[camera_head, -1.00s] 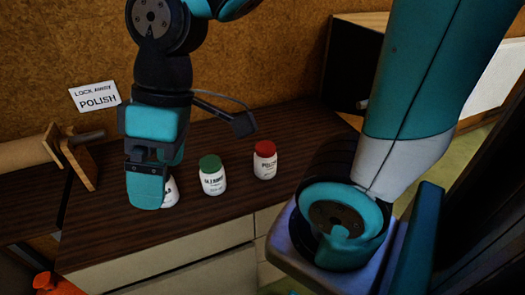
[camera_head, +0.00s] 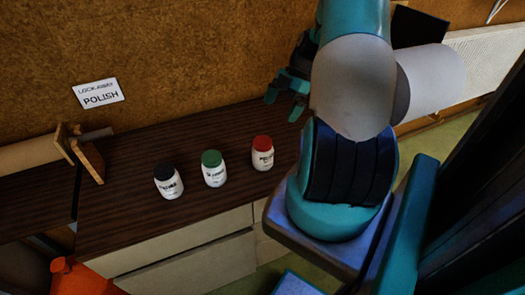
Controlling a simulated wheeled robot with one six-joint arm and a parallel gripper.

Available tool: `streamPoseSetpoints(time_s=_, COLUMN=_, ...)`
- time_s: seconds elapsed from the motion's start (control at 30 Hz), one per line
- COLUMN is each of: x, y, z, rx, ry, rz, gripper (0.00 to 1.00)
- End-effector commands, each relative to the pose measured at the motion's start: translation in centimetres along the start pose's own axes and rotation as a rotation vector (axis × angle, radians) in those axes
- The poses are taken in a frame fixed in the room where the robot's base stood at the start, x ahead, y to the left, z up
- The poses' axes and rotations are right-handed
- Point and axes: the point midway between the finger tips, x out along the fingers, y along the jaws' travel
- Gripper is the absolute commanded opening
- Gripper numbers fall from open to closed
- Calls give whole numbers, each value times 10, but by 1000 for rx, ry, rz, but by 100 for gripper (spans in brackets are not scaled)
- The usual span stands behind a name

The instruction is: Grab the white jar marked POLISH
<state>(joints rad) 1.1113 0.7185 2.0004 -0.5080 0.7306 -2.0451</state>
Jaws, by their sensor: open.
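Three white jars stand upright in a slanting row on the dark wooden counter (camera_head: 130,225). The right one, with a red lid, is the jar marked POLISH (camera_head: 263,160); its small label is only partly readable. The middle jar has a green lid (camera_head: 214,176), and the left jar has a black lid (camera_head: 168,187); I cannot read their labels surely. My gripper (camera_head: 283,106) is open and empty, above and a little right of the red-lidded jar in the picture, apart from it. My arm hides part of the counter's right end.
A sign reading LOCK AWAY POLISH (camera_head: 98,93) is on the cork wall. A roll on a wooden holder (camera_head: 88,157) stands at the counter's left. An orange container (camera_head: 80,278) is at lower left. Counter left of the jars is clear.

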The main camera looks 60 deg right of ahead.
Motion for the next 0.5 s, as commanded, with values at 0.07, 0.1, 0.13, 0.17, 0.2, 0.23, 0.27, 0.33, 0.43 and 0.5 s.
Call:
streamPoseSetpoints(time_s=0.07, x=19, y=-1, z=-3, rx=0, ry=5, rz=-7, gripper=100)
streamPoseSetpoints(time_s=0.1, x=28, y=-1, z=-3, rx=1, ry=4, rz=-7, gripper=100)
streamPoseSetpoints(time_s=0.13, x=35, y=-1, z=-3, rx=1, ry=5, rz=-7, gripper=100)
streamPoseSetpoints(time_s=0.17, x=42, y=-1, z=-4, rx=1, ry=5, rz=-7, gripper=100)
streamPoseSetpoints(time_s=0.2, x=51, y=-1, z=-4, rx=0, ry=5, rz=-7, gripper=100)
streamPoseSetpoints(time_s=0.23, x=57, y=-1, z=-4, rx=0, ry=4, rz=-7, gripper=100)
streamPoseSetpoints(time_s=0.27, x=63, y=-1, z=-3, rx=0, ry=3, rz=-7, gripper=100)
streamPoseSetpoints(time_s=0.33, x=75, y=-1, z=-3, rx=0, ry=2, rz=-5, gripper=100)
streamPoseSetpoints(time_s=0.43, x=86, y=0, z=-2, rx=0, ry=1, rz=-3, gripper=100)
streamPoseSetpoints(time_s=0.5, x=91, y=0, z=-2, rx=1, ry=0, rz=-3, gripper=100)
